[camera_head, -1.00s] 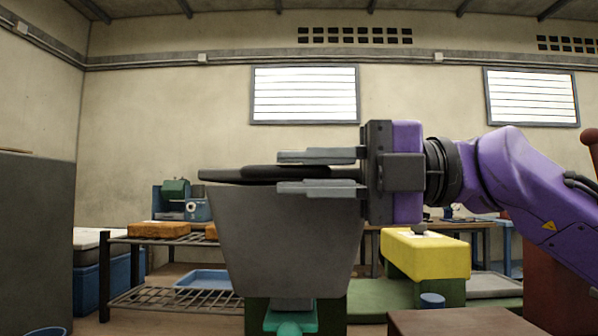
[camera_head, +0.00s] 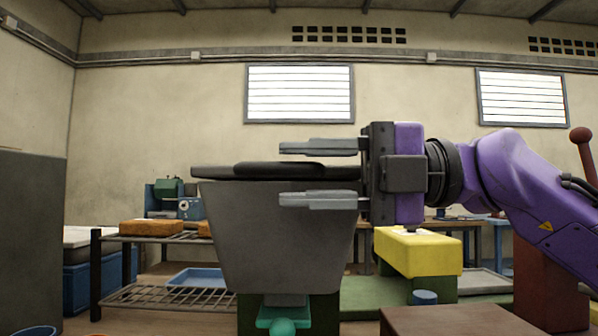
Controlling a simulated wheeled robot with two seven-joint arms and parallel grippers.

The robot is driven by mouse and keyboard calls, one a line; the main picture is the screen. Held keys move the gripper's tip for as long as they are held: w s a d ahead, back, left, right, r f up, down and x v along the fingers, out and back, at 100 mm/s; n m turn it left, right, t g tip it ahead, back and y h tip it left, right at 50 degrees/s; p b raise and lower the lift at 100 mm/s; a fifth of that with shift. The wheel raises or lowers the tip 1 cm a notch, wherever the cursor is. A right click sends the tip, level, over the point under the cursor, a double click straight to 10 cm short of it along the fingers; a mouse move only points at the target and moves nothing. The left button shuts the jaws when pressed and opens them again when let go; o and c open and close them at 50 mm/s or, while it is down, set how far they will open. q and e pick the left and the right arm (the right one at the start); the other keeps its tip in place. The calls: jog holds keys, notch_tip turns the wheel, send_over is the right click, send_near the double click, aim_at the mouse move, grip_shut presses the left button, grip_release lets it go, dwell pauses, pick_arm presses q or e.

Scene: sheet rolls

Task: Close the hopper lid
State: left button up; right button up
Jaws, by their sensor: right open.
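The grey hopper (camera_head: 275,240) stands in the middle, its wide mouth up and its body tapering down to a teal part (camera_head: 284,316). A dark flat lid (camera_head: 225,172) lies level across the hopper's top, with a low raised dark piece on it. My right gripper (camera_head: 320,173) comes in from the right, its fingers spread one above the other. The upper finger is above the lid and the lower one overlaps the hopper's upper wall in the picture. Whether either finger touches the lid or hopper is unclear. My left gripper is out of view.
A yellow block-shaped unit (camera_head: 418,253) stands right of the hopper. A low metal rack (camera_head: 165,298) with orange-brown blocks (camera_head: 151,227) and a blue tray (camera_head: 197,278) is at the left. A brown surface (camera_head: 450,321) is at the front right.

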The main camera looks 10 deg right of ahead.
jog(key=s+d+p, duration=0.1)
jog(key=s+d, duration=0.1)
jog(key=d, duration=0.7)
jog(key=shift+d, duration=0.25)
